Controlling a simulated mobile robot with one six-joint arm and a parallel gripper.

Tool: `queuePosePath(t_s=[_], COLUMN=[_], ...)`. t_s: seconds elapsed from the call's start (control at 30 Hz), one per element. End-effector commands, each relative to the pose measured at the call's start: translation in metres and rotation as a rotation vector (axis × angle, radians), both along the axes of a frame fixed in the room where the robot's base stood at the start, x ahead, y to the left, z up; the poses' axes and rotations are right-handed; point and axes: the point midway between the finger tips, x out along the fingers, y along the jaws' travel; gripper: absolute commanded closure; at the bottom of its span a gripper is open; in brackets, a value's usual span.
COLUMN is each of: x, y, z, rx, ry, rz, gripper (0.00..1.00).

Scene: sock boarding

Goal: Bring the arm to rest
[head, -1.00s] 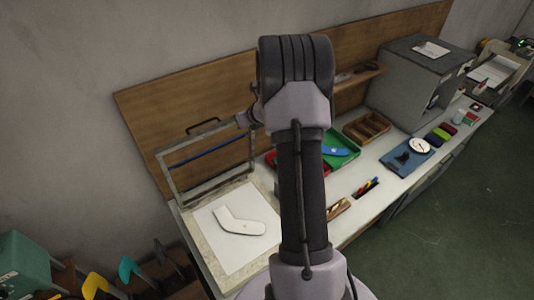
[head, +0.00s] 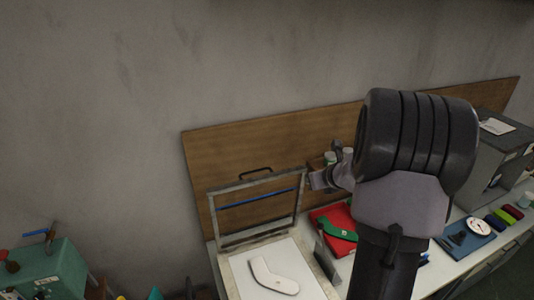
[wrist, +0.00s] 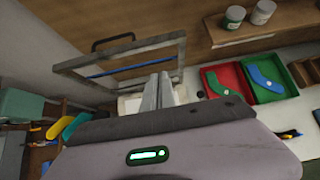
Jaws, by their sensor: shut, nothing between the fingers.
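My gripper (wrist: 159,93) shows in the wrist view with its two grey fingers together and nothing between them. It points toward the hinged metal frame (wrist: 176,68), which stands raised behind it. In the head view my arm stands tall at the right, and its wrist part is beside the raised frame (head: 301,211). The fingers cannot be made out clearly there. The white sock-shaped board (head: 273,279) lies flat on the pale base in front of the frame, apart from my arm.
A red tray (wrist: 223,85) and a green tray (wrist: 272,92) lie on the bench to the right. Two jars (wrist: 262,12) stand on a shelf. A wooden backboard (head: 240,150) runs behind the bench. A green machine (head: 50,272) stands at lower left.

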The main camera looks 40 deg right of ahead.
Motion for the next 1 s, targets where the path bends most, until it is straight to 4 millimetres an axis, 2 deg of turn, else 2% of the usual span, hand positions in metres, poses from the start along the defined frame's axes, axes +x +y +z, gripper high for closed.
queuePosePath(t_s=[0.07,0.13,0.17,0.27,0.3,0.37,0.4,0.47,0.5,0.53,0.6,0.7,0.73,0.83,1.0], x=[0.002,0.011,0.016,0.020,0.013,-0.007,-0.027,-0.063,-0.089,-0.109,-0.150,-0.189,-0.197,-0.209,-0.211], y=[0.006,0.034,0.055,0.154,0.198,0.258,0.294,0.341,0.365,0.378,0.398,0.406,0.406,0.404,0.403], z=[-0.002,-0.005,-0.008,-0.022,-0.031,-0.049,-0.064,-0.092,-0.113,-0.129,-0.164,-0.197,-0.203,-0.210,-0.205], rx=[-0.013,-0.074,-0.122,-0.352,-0.461,-0.633,-0.754,-0.943,-1.073,-1.168,-1.377,-1.607,-1.654,-1.744,-1.756], ry=[0.001,0.005,0.010,0.024,0.029,0.032,0.032,0.030,0.030,0.030,0.034,0.046,0.052,0.064,0.070], rz=[0.023,0.135,0.218,0.604,0.779,1.037,1.208,1.460,1.618,1.728,1.951,2.161,2.202,2.273,2.285], gripper=[1.00,1.00,1.00,1.00,1.00,1.00,1.00,1.00,1.00,1.00,1.00,1.00,1.00,1.00,1.00])
